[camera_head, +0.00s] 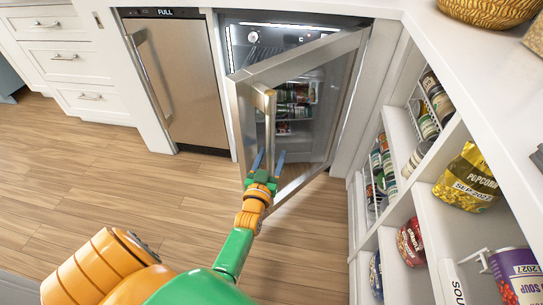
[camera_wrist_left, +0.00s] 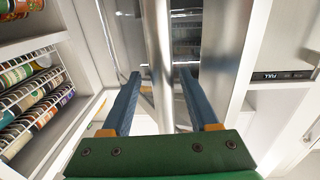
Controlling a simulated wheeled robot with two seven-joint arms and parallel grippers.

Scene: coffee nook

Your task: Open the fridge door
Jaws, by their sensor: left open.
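The fridge door (camera_head: 338,70) is a glass door in a steel frame, and it stands partly open in the head view, swung out from its right side. Its upright steel handle (camera_head: 270,120) is on the free left edge. My left gripper (camera_head: 269,157) is at the handle's lower part with its blue fingers apart. In the left wrist view, the handle (camera_wrist_left: 161,55) runs between the two open fingers of the left gripper (camera_wrist_left: 160,76). Whether a finger touches the bar I cannot tell. My right gripper does not show.
The lit fridge interior (camera_head: 265,40) shows behind the door. A closed beige appliance (camera_head: 178,80) stands left of it. Open shelves (camera_head: 400,200) with cans and a popcorn bag (camera_head: 468,180) are close on the right. The wooden floor (camera_head: 120,185) at left is clear.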

